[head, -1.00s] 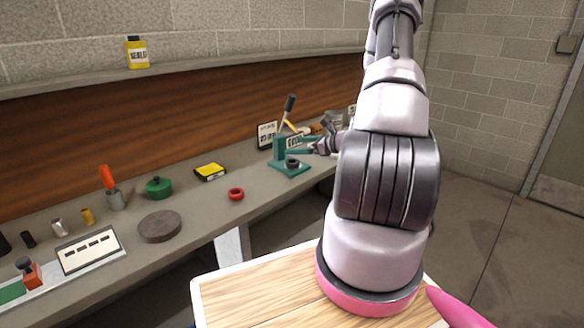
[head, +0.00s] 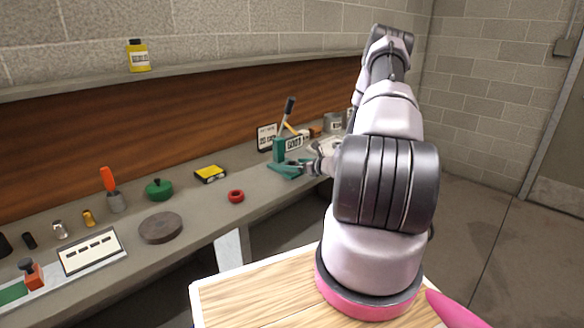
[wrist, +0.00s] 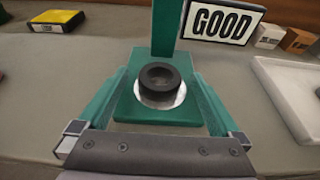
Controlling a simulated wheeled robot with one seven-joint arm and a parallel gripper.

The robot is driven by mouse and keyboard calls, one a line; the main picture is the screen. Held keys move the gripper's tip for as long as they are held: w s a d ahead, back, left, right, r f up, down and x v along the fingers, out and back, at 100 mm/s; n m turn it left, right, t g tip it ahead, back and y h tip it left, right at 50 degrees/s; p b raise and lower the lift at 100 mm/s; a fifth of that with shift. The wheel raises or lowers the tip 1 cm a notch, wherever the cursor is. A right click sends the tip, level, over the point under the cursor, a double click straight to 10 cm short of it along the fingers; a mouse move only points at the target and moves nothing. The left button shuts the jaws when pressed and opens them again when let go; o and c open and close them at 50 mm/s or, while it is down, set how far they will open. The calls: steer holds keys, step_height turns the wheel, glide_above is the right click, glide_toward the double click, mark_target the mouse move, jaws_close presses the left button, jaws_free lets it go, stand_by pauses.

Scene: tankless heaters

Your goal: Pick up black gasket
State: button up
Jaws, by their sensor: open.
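The black gasket (wrist: 160,78) is a thick dark ring in the wrist view. It lies on a pale round seat on the green base (wrist: 160,116) of a bench press. In the head view my gripper and arm hide it. My gripper (wrist: 161,74) is open, with its teal fingers on either side of the gasket. I cannot tell whether they touch it. In the head view my gripper (head: 292,168) is low over the press base.
The press's green column (head: 279,150) and dark lever stand just behind. A GOOD sign (wrist: 222,22) and a white tray (wrist: 290,90) are to the right. A red ring (head: 236,196) and yellow-black box (head: 210,174) lie left on the bench.

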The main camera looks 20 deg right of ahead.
mark_target(292, 163)
steer(key=shift+x, duration=1.05)
steer(key=c, duration=1.5)
step_height(292, 163, up, 10)
steer(key=shift+d, duration=0.1)
